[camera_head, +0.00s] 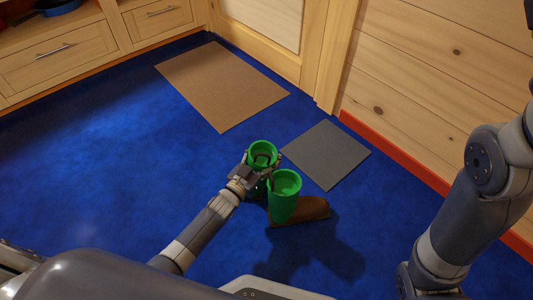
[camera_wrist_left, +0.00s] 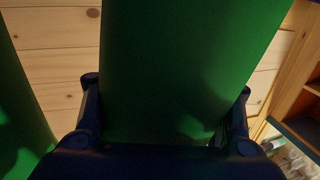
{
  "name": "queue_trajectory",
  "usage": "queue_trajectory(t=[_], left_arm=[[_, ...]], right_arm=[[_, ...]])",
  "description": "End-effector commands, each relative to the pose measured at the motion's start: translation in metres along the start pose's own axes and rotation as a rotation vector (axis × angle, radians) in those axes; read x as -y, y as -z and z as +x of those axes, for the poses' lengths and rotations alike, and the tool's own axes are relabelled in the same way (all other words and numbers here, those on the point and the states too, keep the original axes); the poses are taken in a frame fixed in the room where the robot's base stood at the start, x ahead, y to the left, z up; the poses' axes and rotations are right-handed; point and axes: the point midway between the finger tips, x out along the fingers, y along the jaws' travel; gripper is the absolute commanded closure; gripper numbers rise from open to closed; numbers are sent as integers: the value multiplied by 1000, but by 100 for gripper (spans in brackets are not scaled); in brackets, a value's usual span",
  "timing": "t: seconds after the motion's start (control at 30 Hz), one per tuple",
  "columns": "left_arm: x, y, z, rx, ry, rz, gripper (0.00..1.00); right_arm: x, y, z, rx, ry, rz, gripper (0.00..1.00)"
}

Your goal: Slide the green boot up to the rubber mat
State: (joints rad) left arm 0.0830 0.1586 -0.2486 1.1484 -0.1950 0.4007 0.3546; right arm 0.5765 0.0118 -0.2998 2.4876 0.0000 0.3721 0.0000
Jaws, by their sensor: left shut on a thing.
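Two green boots stand side by side on the blue floor. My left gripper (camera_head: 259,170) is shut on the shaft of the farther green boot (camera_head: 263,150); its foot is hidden. In the left wrist view this green shaft (camera_wrist_left: 185,65) fills the space between the two fingers. The nearer green boot (camera_head: 284,195) stands upright just to the right of the gripper, with a brown foot pointing right. The grey mat (camera_head: 327,155), which looks like the rubber mat, lies flat to the right of the held boot. I cannot tell whether they touch.
A larger brown mat (camera_head: 220,85) lies before the door (camera_head: 268,35). A wooden drawer unit (camera_head: 60,60) stands at the back left. A log wall with a red skirting (camera_head: 400,150) bounds the right. My right arm shows at the right. Blue floor (camera_head: 120,140) is clear at left.

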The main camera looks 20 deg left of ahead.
Motion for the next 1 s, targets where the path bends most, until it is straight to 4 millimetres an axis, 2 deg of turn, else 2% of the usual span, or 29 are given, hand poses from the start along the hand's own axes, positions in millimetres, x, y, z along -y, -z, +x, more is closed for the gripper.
queue_trajectory(t=[0.03,0.17,0.2,0.67,1.0], left_arm=[[-3,-2,0,4,-2,-7,45],[-2,-2,0,4,-2,-5,16],[-2,-2,0,4,-2,-5,14],[0,-1,-5,1,-1,0,14],[-2,-3,-52,7,-2,-3,14]], right_arm=[[0,0,0,0,0,0,60],[0,0,0,1,0,0,60],[0,0,0,1,0,0,60],[0,0,-1,2,0,0,60],[0,0,-1,2,0,0,60]])
